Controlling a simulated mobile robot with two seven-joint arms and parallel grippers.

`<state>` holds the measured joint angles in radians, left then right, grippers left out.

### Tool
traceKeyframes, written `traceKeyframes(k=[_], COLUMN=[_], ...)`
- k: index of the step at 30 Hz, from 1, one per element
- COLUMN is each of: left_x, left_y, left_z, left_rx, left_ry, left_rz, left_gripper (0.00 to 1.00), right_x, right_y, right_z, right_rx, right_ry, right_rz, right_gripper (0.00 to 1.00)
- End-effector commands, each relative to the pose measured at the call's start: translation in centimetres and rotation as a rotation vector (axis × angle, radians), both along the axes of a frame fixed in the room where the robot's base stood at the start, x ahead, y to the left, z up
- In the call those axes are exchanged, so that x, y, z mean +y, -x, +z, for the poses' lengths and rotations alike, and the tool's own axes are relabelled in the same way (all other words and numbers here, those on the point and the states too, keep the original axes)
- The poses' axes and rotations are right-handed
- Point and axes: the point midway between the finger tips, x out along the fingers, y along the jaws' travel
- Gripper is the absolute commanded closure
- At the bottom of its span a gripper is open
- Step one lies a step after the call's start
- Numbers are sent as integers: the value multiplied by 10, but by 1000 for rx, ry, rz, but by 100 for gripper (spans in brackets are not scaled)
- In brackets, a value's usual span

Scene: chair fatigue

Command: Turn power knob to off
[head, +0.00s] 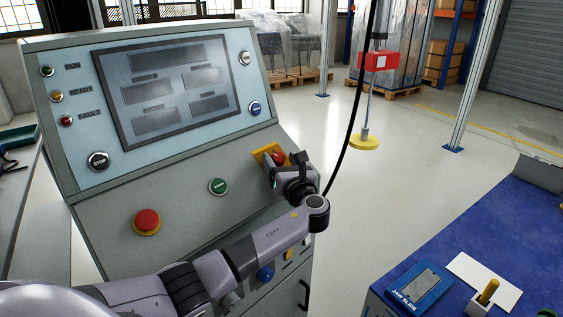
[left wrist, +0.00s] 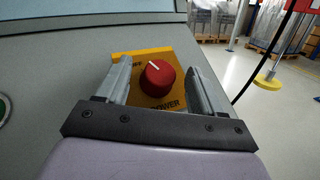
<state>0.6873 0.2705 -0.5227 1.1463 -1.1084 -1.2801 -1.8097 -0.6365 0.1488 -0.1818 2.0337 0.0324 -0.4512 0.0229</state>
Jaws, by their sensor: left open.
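The red power knob (left wrist: 157,79) sits on a yellow plate (left wrist: 180,60) with partly hidden lettering that reads POWER. The knob's white mark points up and slightly left in the left wrist view. In the head view the knob (head: 279,157) shows at the right side of the grey console's sloped front. My left gripper (left wrist: 157,70) is open, with one finger on each side of the knob and a visible gap on both sides. In the head view the left gripper (head: 285,172) covers part of the plate. My right gripper is not in view.
The console (head: 110,215) also carries a large red button (head: 147,222), a green button (head: 218,186) and a screen (head: 175,90). A black cable (head: 352,120) hangs to the right of the gripper. A blue-topped bench (head: 470,240) stands at the lower right.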

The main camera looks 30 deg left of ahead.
Motion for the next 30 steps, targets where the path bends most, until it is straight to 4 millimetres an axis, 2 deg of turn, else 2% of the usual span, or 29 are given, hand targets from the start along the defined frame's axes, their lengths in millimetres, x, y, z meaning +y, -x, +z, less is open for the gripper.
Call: traceKeyframes(k=[5, 12, 18, 30], left_x=[-7, -39, -56, -58], left_y=[5, 27, 39, 41], left_z=[-1, -4, -6, -6], left_rx=[1, 0, 1, 0], left_ry=[0, 2, 1, 0], left_rz=[-1, -4, -1, 0], left_gripper=[33, 33, 33, 33], right_x=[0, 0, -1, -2], right_y=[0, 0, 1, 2], right_z=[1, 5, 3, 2], right_rx=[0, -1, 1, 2], right_ry=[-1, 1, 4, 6], right_rz=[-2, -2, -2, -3], right_gripper=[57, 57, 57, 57])
